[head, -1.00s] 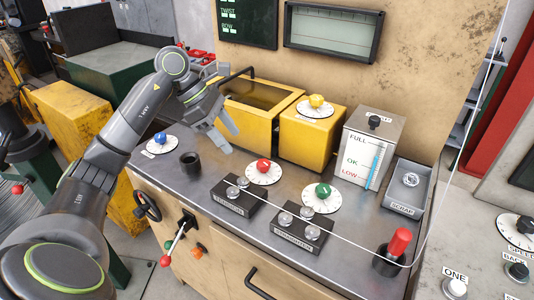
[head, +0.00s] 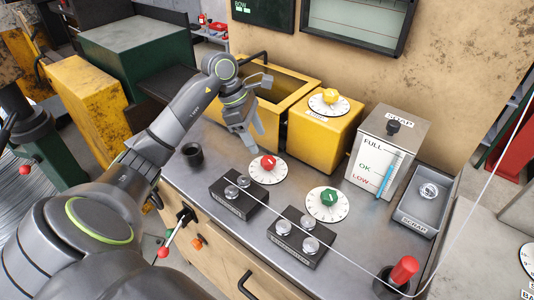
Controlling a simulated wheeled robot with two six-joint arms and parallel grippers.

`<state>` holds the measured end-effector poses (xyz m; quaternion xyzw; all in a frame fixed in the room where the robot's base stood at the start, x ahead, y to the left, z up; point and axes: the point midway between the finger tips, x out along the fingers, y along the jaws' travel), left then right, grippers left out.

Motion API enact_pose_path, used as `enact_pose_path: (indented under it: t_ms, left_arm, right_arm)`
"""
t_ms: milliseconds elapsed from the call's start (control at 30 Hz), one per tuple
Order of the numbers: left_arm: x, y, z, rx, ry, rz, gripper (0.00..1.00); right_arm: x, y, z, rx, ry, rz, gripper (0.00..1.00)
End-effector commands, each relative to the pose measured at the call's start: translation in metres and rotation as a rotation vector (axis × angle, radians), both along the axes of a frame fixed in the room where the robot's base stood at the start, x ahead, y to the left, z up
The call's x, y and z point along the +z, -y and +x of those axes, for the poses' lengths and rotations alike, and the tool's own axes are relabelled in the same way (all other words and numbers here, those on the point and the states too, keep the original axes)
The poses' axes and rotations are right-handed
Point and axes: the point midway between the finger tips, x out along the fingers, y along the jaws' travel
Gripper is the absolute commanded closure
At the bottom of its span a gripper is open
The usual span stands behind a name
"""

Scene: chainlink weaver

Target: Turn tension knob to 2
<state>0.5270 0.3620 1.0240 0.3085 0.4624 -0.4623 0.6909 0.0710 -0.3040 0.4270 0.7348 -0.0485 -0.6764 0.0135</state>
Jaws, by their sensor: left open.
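Several round white dials with coloured knobs show; I cannot read which one is tension. The red knob (head: 267,162) sits on a dial on the steel bench top. The green knob (head: 330,198) is on a dial to its right. The yellow knob (head: 330,96) is on a dial atop a yellow box. My left gripper (head: 247,142) is open and empty, pointing down, just behind and left of the red knob, apart from it. The small dial numbers cannot be made out. My right gripper is not in view.
Two black roller blocks (head: 239,205) stand in front of the dials, with a wire running over them. A black cup (head: 192,153) stands left, a level gauge box (head: 385,153) and scrap tray (head: 415,205) right. A red-handled lever (head: 404,270) stands at the front right.

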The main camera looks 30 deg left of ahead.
Motion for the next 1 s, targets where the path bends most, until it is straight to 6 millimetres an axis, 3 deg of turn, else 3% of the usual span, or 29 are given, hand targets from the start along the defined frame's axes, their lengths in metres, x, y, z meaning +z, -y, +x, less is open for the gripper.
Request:
enact_pose_path:
  t_ms: [200, 400, 833, 1000]
  left_arm:
    - [-0.041, 0.017, 0.006, 0.0, -0.004, -0.005, 0.43]
    - [-0.066, 0.026, 0.011, 0.001, -0.002, -0.003, 0.43]
    - [-0.075, 0.029, 0.012, 0.001, 0.0, 0.0, 0.43]
    - [-0.075, 0.029, 0.012, 0.001, 0.0, 0.0, 0.65]
  right_arm:
    - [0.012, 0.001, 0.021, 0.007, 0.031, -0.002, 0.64]
    - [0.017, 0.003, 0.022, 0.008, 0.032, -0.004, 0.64]
    - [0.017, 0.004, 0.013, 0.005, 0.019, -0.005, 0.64]
    - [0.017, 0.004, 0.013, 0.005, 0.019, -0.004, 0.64]
